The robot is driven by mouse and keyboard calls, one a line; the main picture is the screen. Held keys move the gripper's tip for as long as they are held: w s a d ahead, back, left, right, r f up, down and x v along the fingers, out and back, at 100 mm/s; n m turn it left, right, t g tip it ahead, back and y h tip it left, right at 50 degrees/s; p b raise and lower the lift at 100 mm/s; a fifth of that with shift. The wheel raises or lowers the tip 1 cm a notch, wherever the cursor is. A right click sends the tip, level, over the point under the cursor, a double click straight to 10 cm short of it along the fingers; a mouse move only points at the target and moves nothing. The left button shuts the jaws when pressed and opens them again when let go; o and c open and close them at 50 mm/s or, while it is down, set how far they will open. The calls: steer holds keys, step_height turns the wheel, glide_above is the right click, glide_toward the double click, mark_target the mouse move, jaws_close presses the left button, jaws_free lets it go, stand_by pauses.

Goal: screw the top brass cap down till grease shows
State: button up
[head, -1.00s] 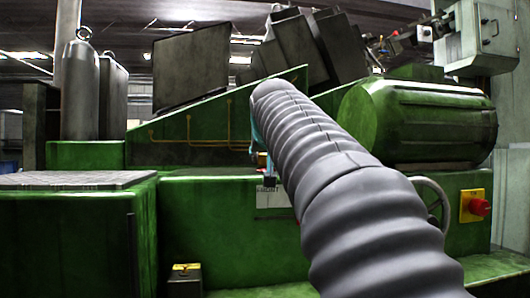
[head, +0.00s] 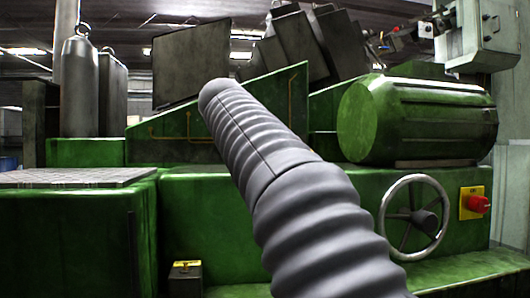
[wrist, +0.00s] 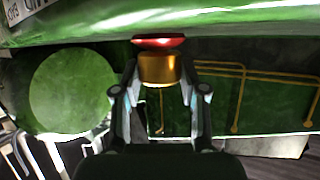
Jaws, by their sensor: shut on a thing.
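A brass cap (wrist: 163,69) shows in the wrist view between the fingertips of my gripper (wrist: 160,84). My gripper is shut on it, one finger on each side. A red rounded part (wrist: 158,41) sits against the far end of the cap. I cannot tell whether the cap is seated on anything, and I see no clear grease. In the head view my grey ribbed arm hides my gripper and the cap.
A green machine (head: 260,200) fills the head view, with thin brass pipes (head: 188,125) on its sloped panel. A green motor drum (head: 415,120), a handwheel (head: 413,217) and a red knob (head: 480,205) are at right. A ridged plate (head: 75,178) is at left.

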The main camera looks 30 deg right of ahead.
steer(key=shift+f, duration=0.1)
steer(key=o, duration=1.1)
steer(key=shift+o, duration=0.2)
steer(key=shift+a, duration=0.1)
steer(key=v, duration=1.2)
